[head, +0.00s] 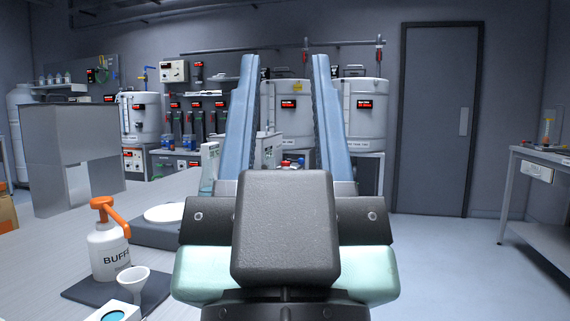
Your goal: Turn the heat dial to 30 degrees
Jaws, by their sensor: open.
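My gripper (285,64) is in the middle of the head view, seen from behind. Its two long blue fingers point up and away, spread wide apart, with nothing between them that I can see it hold. No heat dial can be made out. A low dark grey unit (152,235) with a white round top (166,213) stands on the bench at left of my gripper. It may be a hot plate, and its right part is hidden behind my gripper.
The pale bench (40,265) holds a white bottle (108,252) with an orange pump, a small white funnel (132,282) and a grey metal hopper (72,135). Large white tanks (363,115) stand at the back. A side table (545,190) is at right; floor before the door is clear.

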